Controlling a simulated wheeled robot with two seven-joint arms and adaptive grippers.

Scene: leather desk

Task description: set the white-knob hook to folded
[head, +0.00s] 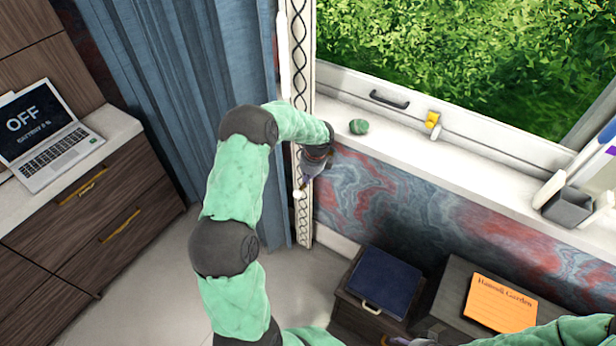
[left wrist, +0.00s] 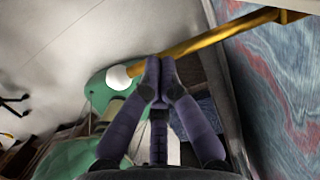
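The white-knob hook shows best in the left wrist view: a gold rod with a round white knob (left wrist: 118,77) at its left end, running up right to a mount by the marbled wall. In the head view the knob (head: 298,194) is a small white ball beside the patterned window-side strip. My left gripper (head: 310,184) is right next to the knob. In the left wrist view its purple fingertips (left wrist: 159,72) are together, overlapping the rod close to the knob; contact cannot be told. My right gripper (head: 396,341) is only partly visible at the bottom edge, its fingers unclear.
The white windowsill (head: 400,140) is above, with a green lump (head: 359,127) and a yellow item (head: 432,120). A blue curtain (head: 215,70) hangs left. A dark blue case (head: 385,280) and an orange sign (head: 500,303) are below right. Floor space is open below.

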